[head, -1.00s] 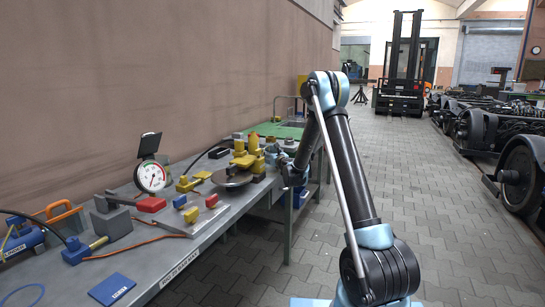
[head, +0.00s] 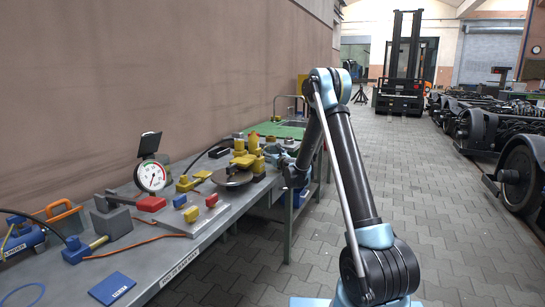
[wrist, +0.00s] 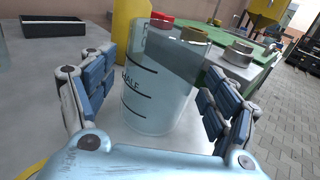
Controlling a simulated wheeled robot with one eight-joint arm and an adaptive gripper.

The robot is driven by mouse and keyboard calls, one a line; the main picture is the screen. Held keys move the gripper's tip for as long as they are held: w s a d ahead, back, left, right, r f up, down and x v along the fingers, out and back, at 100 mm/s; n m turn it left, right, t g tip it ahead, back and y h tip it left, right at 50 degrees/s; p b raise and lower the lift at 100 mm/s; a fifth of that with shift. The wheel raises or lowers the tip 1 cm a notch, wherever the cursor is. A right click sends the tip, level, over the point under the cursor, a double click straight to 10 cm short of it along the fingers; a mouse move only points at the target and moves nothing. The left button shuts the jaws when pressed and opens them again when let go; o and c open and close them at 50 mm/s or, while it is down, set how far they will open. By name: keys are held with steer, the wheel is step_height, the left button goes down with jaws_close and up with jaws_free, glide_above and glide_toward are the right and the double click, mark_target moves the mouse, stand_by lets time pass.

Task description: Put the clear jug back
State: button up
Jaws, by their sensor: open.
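The clear jug (wrist: 158,100) stands upright on the grey bench in the wrist view. It has dark level lines and lettering ending in "ALF". My gripper (wrist: 163,88) is open, with blue-padded fingers on the left and right of the jug. I cannot tell whether either finger touches it. In the head view my gripper (head: 276,154) is at the bench's right edge, beside yellow equipment (head: 246,156). I cannot make out the jug there.
A black tray (wrist: 66,24) lies at the upper left in the wrist view. A yellow upright part (wrist: 130,22) is close behind the jug. A metal nut-like part (wrist: 238,52) and a green surface (wrist: 262,68) are to the right. The paved aisle (head: 400,175) beside the bench is clear.

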steer(key=v, duration=0.9)
steer(key=shift+s+d+r, duration=0.1)
steer(key=shift+s+d, duration=0.15)
steer(key=shift+s, duration=0.05)
steer(key=shift+s+r, duration=0.1)
steer(key=shift+s, duration=0.1)
steer(key=s+d+r+n+g, duration=0.2)
steer(key=s+r+n, duration=0.1)
steer(key=s+n, duration=0.3)
steer(key=s+d+r+n+g+y, duration=0.1)
steer(key=s+r+n+g, duration=0.15)
steer(key=s+n, duration=0.35)
steer(key=s+d+r+n+g, duration=0.2)
steer(key=s+r+n, duration=0.1)
steer(key=s+n, duration=0.3)
steer(key=s+d+f+n+g+h, duration=0.2)
steer(key=s+d, duration=0.5)
steer(key=s, duration=0.6)
steer(key=s+d+f+n+g+h, duration=0.3)
steer(key=s+d+f+n, duration=0.3)
steer(key=s, duration=0.7)
steer(key=s+d+f+n+g+h, duration=0.2)
steer(key=s+d+f+n, duration=0.3)
steer(key=s+d, duration=0.4)
steer(key=s+f+h, duration=0.1)
steer(key=s, duration=0.3)
steer(key=shift+d+g+h, duration=0.25)
steer(key=shift+g+h, duration=0.05)
steer(key=shift+g, duration=0.05)
